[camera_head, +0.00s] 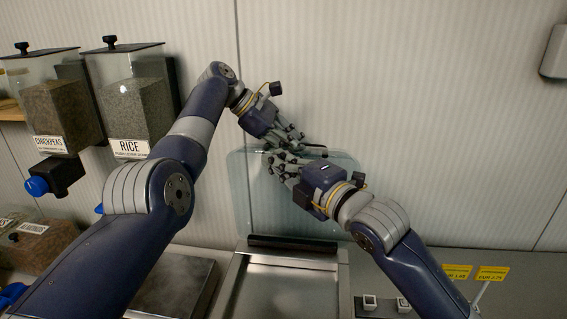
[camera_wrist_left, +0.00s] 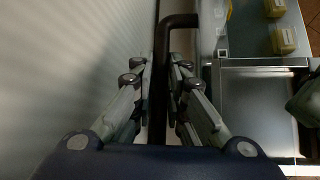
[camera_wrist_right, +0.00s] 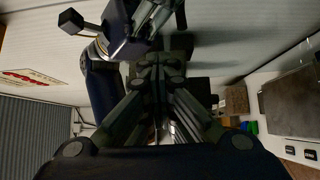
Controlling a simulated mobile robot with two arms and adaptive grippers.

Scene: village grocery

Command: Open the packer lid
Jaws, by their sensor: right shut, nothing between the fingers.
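The packer's clear bluish lid (camera_head: 245,205) stands upright behind the steel packer bed (camera_head: 235,285), in front of the wall, above a dark hinge bar (camera_head: 292,243). My left gripper (camera_head: 297,135) is at the lid's upper edge. In the left wrist view a dark bar-like handle (camera_wrist_left: 180,20) runs between the fingers of the left gripper (camera_wrist_left: 162,65); whether they press on it is unclear. My right gripper (camera_head: 272,163) is just below, in front of the lid, shut and empty. In the right wrist view its fingers (camera_wrist_right: 160,65) are together, close to the left gripper.
Chickpeas (camera_head: 55,105) and rice (camera_head: 138,100) dispensers hang on the wall at the left. A steel plate (camera_head: 180,285) lies left of the packer. The packer bed is bare.

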